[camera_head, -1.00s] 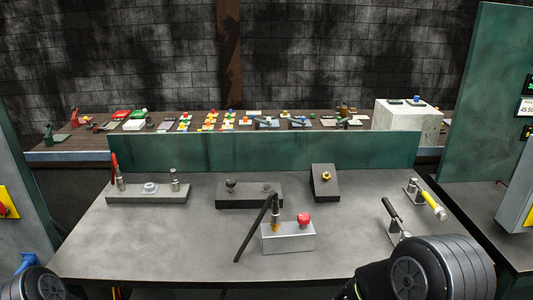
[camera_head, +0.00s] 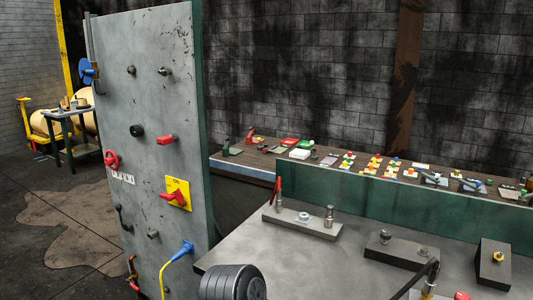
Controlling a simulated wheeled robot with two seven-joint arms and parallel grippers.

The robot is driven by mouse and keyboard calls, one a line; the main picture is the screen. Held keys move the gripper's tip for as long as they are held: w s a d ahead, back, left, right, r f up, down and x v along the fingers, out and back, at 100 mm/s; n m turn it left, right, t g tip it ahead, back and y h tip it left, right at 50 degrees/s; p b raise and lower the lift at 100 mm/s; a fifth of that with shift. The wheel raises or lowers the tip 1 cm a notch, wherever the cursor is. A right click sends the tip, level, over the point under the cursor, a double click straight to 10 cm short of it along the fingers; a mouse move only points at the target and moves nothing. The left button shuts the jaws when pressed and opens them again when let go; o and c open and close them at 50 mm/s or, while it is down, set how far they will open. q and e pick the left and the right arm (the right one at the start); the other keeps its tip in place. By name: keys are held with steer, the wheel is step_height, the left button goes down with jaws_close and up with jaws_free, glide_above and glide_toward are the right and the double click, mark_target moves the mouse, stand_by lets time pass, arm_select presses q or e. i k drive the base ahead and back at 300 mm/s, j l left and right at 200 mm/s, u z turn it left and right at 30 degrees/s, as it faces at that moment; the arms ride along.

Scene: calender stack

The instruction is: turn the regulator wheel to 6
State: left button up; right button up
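A grey upright panel (camera_head: 160,100) stands at the left. A small red handwheel (camera_head: 111,160) sits at its left edge. A white plate with small marks (camera_head: 122,178) is just below it; the marks are too small to read, so the wheel's setting cannot be told. A blue handwheel (camera_head: 87,71) is higher on the panel's left edge. I cannot be sure which of the two is the regulator wheel. Neither gripper shows; only a dark ribbed part of my own arm is at the bottom, right of the panel, apart from both wheels.
The panel also carries a red switch on a yellow plate (camera_head: 178,193), a red knob (camera_head: 166,140), a black knob (camera_head: 137,130) and a blue plug with a yellow cable (camera_head: 182,249). A grey bench (camera_head: 280,255) with levers is at right. Open floor (camera_head: 60,220) lies left.

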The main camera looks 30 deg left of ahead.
mark_target(109, 161)
steer(key=u, duration=2.05)
steer(key=j+z, duration=0.1)
steer(key=z, duration=0.95)
steer(key=i+j+z, duration=0.15)
steer(key=j+z, duration=0.3)
steer(key=j, duration=0.25)
steer(key=j+z, duration=0.5)
steer(key=j, duration=0.2)
steer(key=j+z, duration=0.45)
steer(key=j, duration=0.25)
steer(key=k+j, duration=0.1)
steer(key=j, duration=0.35)
steer(key=k+j, duration=0.1)
steer(key=j, duration=0.35)
steer(key=k+j+z, duration=0.1)
steer(key=j, duration=0.3)
steer(key=k+j, duration=0.15)
steer(key=j, duration=0.3)
steer(key=k+j, duration=0.15)
steer(key=j, duration=0.3)
steer(key=k+j+z, duration=0.1)
steer(key=j, duration=0.3)
